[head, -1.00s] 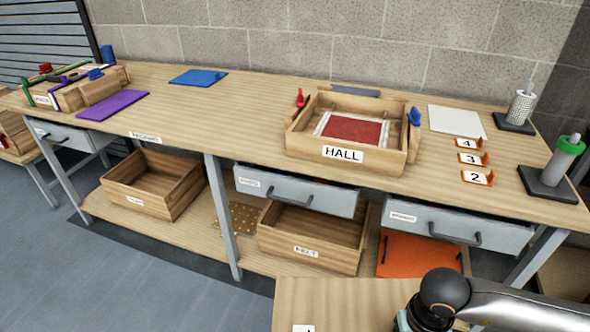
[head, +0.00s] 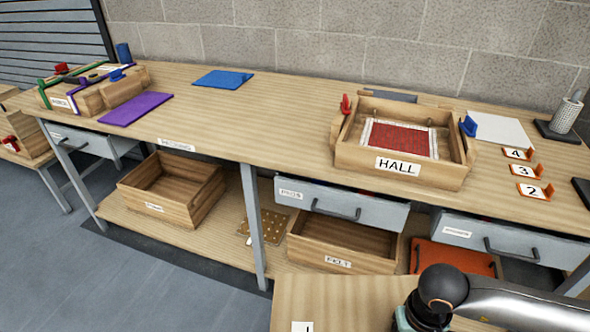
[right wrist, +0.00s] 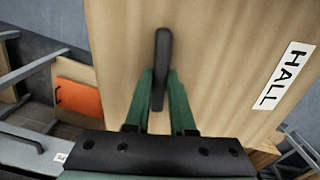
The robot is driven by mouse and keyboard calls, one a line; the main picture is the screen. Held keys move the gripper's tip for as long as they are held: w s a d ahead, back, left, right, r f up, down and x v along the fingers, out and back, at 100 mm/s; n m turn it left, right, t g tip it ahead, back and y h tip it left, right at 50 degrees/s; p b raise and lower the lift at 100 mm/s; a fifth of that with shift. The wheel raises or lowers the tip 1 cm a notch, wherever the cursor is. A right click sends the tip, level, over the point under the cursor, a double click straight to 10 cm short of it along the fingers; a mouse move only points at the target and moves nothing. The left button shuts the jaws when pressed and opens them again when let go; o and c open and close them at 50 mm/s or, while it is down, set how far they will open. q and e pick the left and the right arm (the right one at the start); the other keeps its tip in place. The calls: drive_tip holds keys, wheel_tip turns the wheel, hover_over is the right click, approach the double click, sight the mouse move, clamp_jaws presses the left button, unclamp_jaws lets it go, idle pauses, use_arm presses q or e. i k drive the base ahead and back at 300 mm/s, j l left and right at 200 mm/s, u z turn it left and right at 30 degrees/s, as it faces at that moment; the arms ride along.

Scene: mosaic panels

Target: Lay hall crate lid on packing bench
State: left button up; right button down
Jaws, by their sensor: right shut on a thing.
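The hall crate lid (right wrist: 220,60) is a flat wooden panel with a HALL label (right wrist: 284,76) and a dark bar handle (right wrist: 161,70). My right gripper (right wrist: 160,95) is shut on that handle. In the head view the lid (head: 345,295) shows at the bottom edge, in front of the bench, with my right wrist over its right side; the fingers are hidden there. The packing bench (head: 270,115) is a long wooden top. The open HALL crate (head: 397,181) stands on it with a red and white mosaic panel (head: 398,136) inside. My left gripper is not in view.
A blue panel (head: 222,80) and a purple panel (head: 135,108) lie on the bench left of centre, near clamped crates (head: 85,95). Bare bench top lies between them and the HALL crate. Number stands (head: 526,171) and a white sheet (head: 498,128) are at the right.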

sight(273, 124)
drive_tip(key=i+j, duration=0.1)
drive_tip(key=j, duration=0.25)
drive_tip(key=i+j, duration=0.1)
drive_tip(key=j, duration=0.2)
drive_tip(key=i+j, duration=0.1)
drive_tip(key=j, duration=0.25)
drive_tip(key=i+j, duration=0.1)
drive_tip(key=j, duration=0.2)
